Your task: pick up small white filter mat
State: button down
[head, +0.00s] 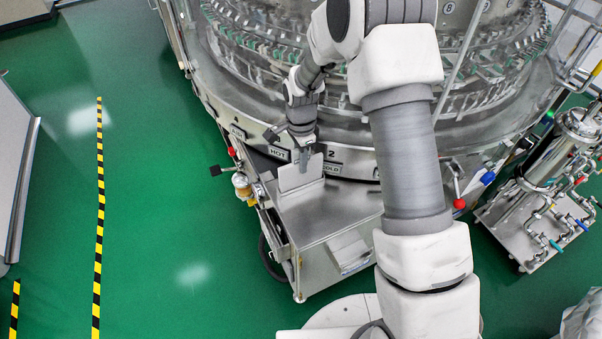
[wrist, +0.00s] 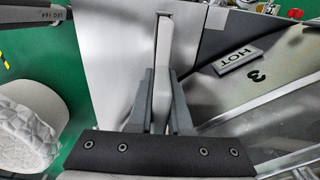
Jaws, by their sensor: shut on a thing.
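The small white filter mat (head: 300,173) is a thin pale sheet standing roughly upright at the back of the steel shelf (head: 325,212), close to the washer's rim. My gripper (head: 304,152) is above it with the fingers pointing down, shut on its upper edge. In the wrist view, the mat (wrist: 163,50) shows edge-on as a narrow white strip between the two grey fingers of my gripper (wrist: 160,82). I cannot tell whether its lower edge touches the shelf.
The large round washer (head: 345,140) fills the back, with a HOT label (wrist: 240,60) near my gripper. Valves with red and black handles (head: 232,151) stand left of the shelf. A pump unit (head: 545,190) is at right. Green floor (head: 160,200) is clear at left.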

jog(key=shift+r, duration=0.15)
notch_tip(320, 180, up, 4)
jog(key=shift+f+p, duration=0.1)
jog(key=shift+p, duration=0.45)
jog(key=s+d+r+p, duration=0.25)
jog(key=d+r, duration=0.45)
jog(key=d, duration=0.4)
notch_tip(320, 180, up, 9)
jog(key=p, duration=0.6)
jog(key=shift+s, duration=0.4)
jog(key=shift+d+f, duration=0.1)
